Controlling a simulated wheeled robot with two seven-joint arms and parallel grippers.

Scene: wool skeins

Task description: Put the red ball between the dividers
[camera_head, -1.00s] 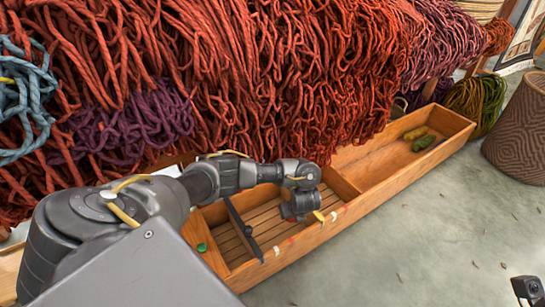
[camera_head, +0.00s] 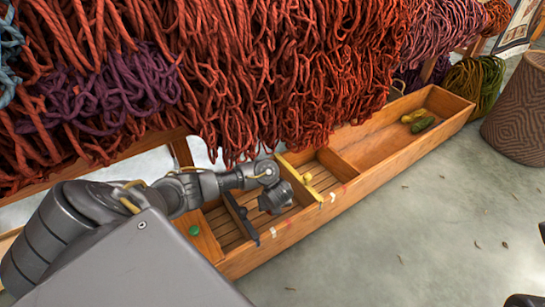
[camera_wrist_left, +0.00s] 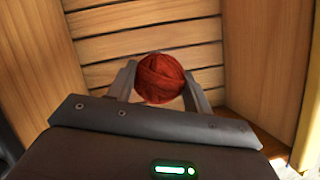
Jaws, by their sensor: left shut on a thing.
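A red ball (camera_wrist_left: 160,78) of wound wool sits between the two fingers of my left gripper (camera_wrist_left: 163,88), which is shut on it. In the head view my left gripper (camera_head: 275,199) is over the trough's slatted part, between a dark divider (camera_head: 240,215) and a yellow divider (camera_head: 297,179). The ball is hidden there behind the gripper. The wrist view shows the slatted floor beyond the ball; I cannot tell whether the ball touches it. Dark parts at the head view's lower right edge may be my right arm; its finger state is unclear.
The long wooden trough (camera_head: 395,143) has a plain wooden partition (camera_head: 338,165). Green and yellow items (camera_head: 421,124) lie in its far end. A green disc (camera_head: 194,230) is on its near end. Red wool skeins (camera_head: 300,70) hang close behind; a woven basket (camera_head: 518,115) stands right.

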